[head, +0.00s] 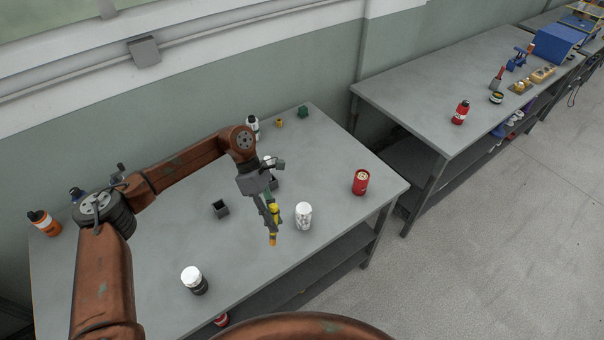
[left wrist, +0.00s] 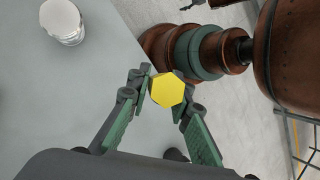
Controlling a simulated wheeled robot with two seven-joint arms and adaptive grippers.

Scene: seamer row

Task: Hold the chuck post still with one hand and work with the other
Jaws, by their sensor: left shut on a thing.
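My left gripper (head: 270,208) is shut on a yellow hexagonal piece (head: 274,214) with an orange lower end, held above the grey table (head: 130,275). In the left wrist view, the piece's yellow six-sided end (left wrist: 167,89) sits between the green-padded fingers (left wrist: 160,100). A white cylinder (head: 303,215) stands just right of the gripper, apart from it. A dark post with a white top (head: 194,280) stands near the table's front edge. I cannot tell which object is the chuck post. My right gripper is in neither view.
A red can (head: 361,182) stands near the table's right end. A small dark open box (head: 220,208) is left of the gripper. A green piece (head: 303,111) and a small yellow piece (head: 279,123) are at the back. An orange-and-black bottle (head: 44,223) stands far left.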

